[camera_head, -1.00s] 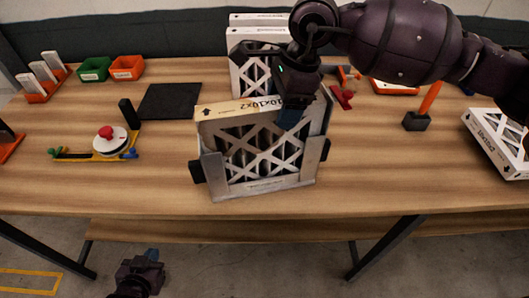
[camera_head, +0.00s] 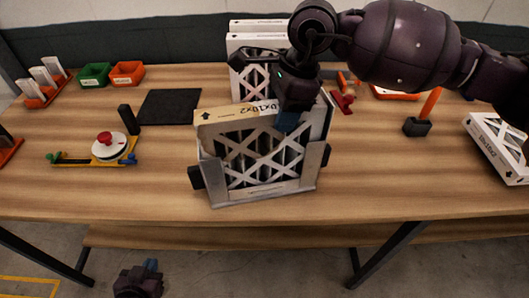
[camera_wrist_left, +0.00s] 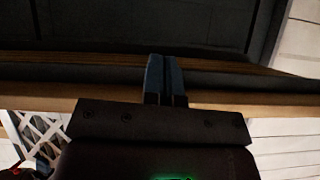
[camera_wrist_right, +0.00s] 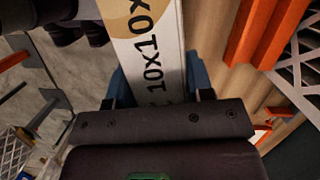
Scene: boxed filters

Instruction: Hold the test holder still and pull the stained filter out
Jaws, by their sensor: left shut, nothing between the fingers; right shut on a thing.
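The stained filter (camera_head: 240,165) stands upright in the test holder (camera_head: 312,165), with a tan stain along its top edge and a lattice front. The holder has grey metal sides and a black handle (camera_head: 195,177) at its left. My right gripper (camera_head: 287,122) is shut on the filter's top edge near its right end. The right wrist view shows the filter's printed edge (camera_wrist_right: 155,60) between the fingers. My left gripper (camera_head: 150,266) is shut and empty, low in front of the table and apart from the holder. The left wrist view shows its fingertips (camera_wrist_left: 166,80) together.
White boxed filters (camera_head: 255,38) stand behind the holder. A black mat (camera_head: 168,106), green (camera_head: 95,75) and orange bins (camera_head: 127,73), and a yellow fixture with a red knob (camera_head: 106,147) are on the left. Another filter (camera_head: 500,145) lies at the right. The table front has free room.

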